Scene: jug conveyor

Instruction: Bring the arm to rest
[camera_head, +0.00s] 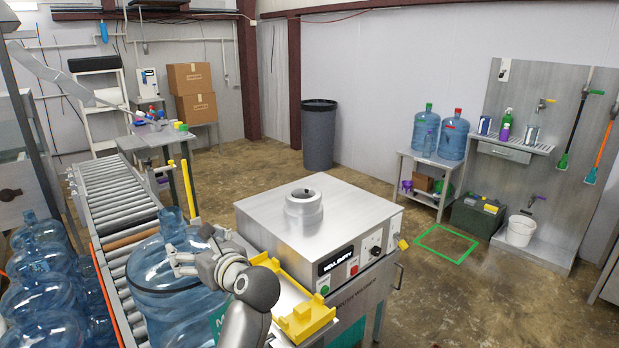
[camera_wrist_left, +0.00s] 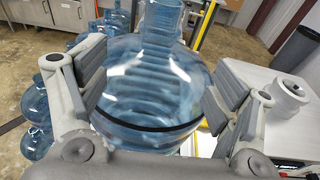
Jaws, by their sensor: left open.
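A large clear blue water jug (camera_head: 160,280) stands upright at the near end of the roller conveyor (camera_head: 112,200). My left gripper (camera_head: 195,250) is at the jug's right side, near its shoulder, partly covering it. In the left wrist view the jug (camera_wrist_left: 150,90) lies between the two wide-apart fingers of my open left gripper (camera_wrist_left: 155,88). A gap shows beside the right finger; whether the left finger touches the jug cannot be told. My right gripper is not in view.
A steel machine (camera_head: 320,225) with a yellow cradle (camera_head: 305,318) stands close right of my left arm. Several more jugs (camera_head: 45,275) crowd the left edge. A dark bin (camera_head: 319,135) stands at the back. Open floor lies beyond the machine, with a green floor square (camera_head: 447,228).

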